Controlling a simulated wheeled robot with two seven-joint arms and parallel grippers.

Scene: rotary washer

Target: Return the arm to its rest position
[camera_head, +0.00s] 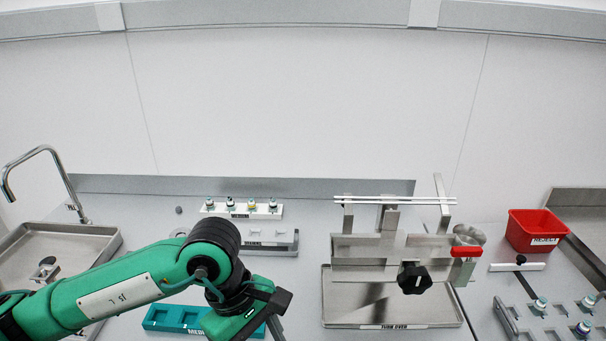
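My green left arm comes in from the left and reaches over the front left part of the worktop. My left gripper (270,311) is at the arm's end, low in the view, over the right end of a teal tray (178,318). Its fingers are mostly hidden or seen edge-on, so I cannot tell whether they are open or hold something. My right gripper and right arm are not in view.
A sink (62,246) with a tap (47,165) is at left. A rack of vials (243,209) stands behind my arm. A metal stand with a black knob (414,279) rises over a steel tray (392,317). A red bin (536,229) and vial holder (545,318) are at right.

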